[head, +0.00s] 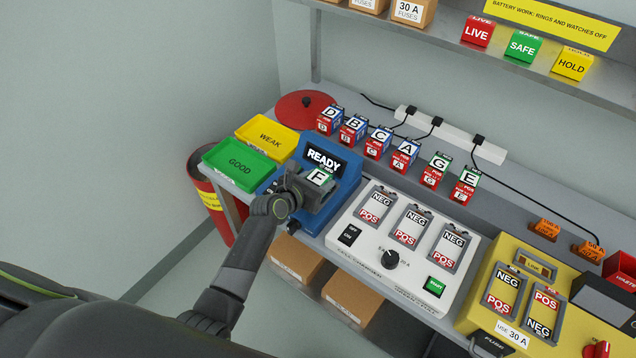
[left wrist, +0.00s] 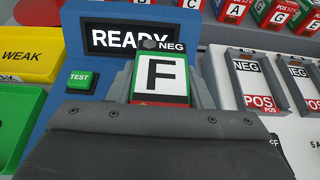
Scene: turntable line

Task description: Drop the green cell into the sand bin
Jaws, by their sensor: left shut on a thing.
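The green cell (head: 320,177) has a white label with a black F and a red lower end. It is at the blue tester (head: 343,184), whose screen reads READY. My left gripper (head: 316,190) is shut on this cell. In the left wrist view, the cell (left wrist: 160,76) stands up beyond the dark gripper body (left wrist: 158,115); its lower end is hidden, so I cannot tell whether it is seated in the tester. A red bin with a yellow label (head: 211,201), likely the sand bin, stands on the floor left of the bench, partly hidden by the bench end. My right gripper is not in view.
A green GOOD tray (head: 239,165) and yellow WEAK tray (head: 266,136) lie between bin and tester. A red round lid (head: 305,105) sits behind. Several lettered cells (head: 376,142) stand in a back row. A white charger (head: 366,251) is right of the tester.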

